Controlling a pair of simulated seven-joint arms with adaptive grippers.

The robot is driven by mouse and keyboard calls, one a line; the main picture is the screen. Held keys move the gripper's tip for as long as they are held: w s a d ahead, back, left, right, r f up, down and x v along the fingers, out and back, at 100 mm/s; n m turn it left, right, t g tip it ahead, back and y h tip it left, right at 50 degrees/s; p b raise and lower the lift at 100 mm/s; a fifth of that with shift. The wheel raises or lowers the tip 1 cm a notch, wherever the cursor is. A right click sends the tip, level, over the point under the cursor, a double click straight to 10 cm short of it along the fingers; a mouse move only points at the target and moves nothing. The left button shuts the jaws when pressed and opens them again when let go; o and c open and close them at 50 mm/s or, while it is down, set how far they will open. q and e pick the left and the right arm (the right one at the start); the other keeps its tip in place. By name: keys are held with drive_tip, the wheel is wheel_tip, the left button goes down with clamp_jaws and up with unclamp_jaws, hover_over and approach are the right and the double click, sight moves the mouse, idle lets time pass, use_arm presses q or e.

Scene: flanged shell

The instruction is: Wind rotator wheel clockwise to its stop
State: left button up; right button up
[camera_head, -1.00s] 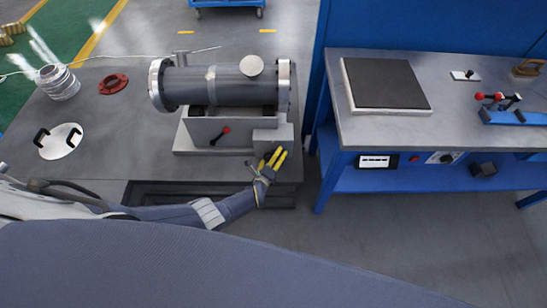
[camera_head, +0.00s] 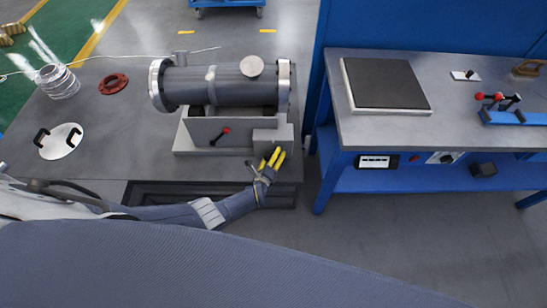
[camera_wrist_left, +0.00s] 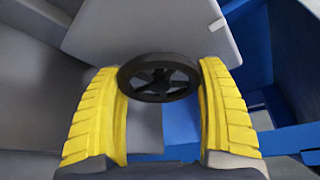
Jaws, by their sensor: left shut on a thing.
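The rotator wheel (camera_wrist_left: 158,78) is a small black spoked handwheel in the left wrist view, in front of the grey block of the fixture. My left gripper (camera_wrist_left: 160,85) has yellow fingers on both sides of the wheel, shut on its rim. In the head view my left gripper (camera_head: 272,160) is at the lower right corner of the fixture base (camera_head: 272,138); the wheel is hidden there. The grey flanged shell (camera_head: 225,85) lies horizontally on the fixture. My right gripper is not in view.
A white lid with black handles (camera_head: 61,141), a red ring (camera_head: 113,83) and a coil (camera_head: 57,82) lie on the grey table at left. A blue workbench (camera_head: 335,180) stands at right, across a gap.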

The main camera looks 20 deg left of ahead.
use_arm(q)
drive_tip(key=shift+s+d+f+m+g+y, duration=0.1)
drive_tip(key=shift+m+g+y, duration=0.45)
drive_tip(key=shift+m, duration=0.65)
drive_tip(key=shift+c, duration=0.2)
drive_tip(key=shift+f+m+g+y, duration=0.1)
drive_tip(key=shift+m+g+y, duration=0.35)
drive_tip(key=shift+m, duration=0.65)
drive_tip(key=shift+s, duration=0.1)
drive_tip(key=o, duration=1.2)
drive_tip(key=shift+y, duration=0.3)
drive_tip(key=shift+o, duration=0.2)
drive_tip(key=v, duration=1.1)
drive_tip(key=shift+s, duration=0.35)
